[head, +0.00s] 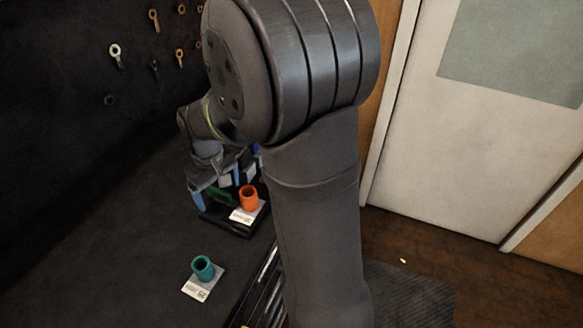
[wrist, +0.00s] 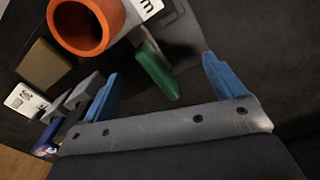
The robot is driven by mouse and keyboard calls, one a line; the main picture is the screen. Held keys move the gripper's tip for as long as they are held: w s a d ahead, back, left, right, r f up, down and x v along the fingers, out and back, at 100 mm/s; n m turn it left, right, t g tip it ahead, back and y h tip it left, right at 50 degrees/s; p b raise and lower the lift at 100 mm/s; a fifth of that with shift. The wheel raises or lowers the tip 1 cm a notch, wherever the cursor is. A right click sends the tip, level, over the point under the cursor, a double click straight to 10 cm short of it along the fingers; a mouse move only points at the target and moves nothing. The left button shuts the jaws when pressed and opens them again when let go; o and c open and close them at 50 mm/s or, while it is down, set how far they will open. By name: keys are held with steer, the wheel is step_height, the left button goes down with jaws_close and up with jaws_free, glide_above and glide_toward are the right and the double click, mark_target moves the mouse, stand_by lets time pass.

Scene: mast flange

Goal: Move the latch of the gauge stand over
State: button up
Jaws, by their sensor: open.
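A green lever-like piece (wrist: 157,72), which looks like the latch, shows between my fingers in the wrist view. My gripper (wrist: 160,67) is open, with blue fingers apart on either side of the green piece; I see no contact. In the head view my gripper (head: 217,188) is at the far end of the dark base, left of the orange cylinder, partly hidden by my arm.
A teal hollow cylinder (head: 203,268) stands on a white card nearer the front. A brown block (wrist: 43,65) and grey blocks (wrist: 82,92) lie close to the left finger. Tools hang on the dark wall at the back left. The dark bench is clear at left.

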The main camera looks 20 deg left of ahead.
mark_target(217, 190)
steer(key=n, duration=0.3)
steer(key=shift+r+n, duration=0.2)
steer(key=shift+n, duration=0.2)
step_height(217, 190, up, 17)
steer(key=s+f, duration=1.2)
steer(key=w+d+r, duration=0.2)
steer(key=w+d, duration=0.6)
steer(key=d, duration=0.1)
steer(key=w+d+r, duration=0.2)
steer(key=w+d, duration=0.6)
steer(key=d, duration=0.1)
steer(key=shift+w+r, duration=0.2)
steer(key=shift+r, duration=0.2)
steer(key=shift+a, duration=0.1)
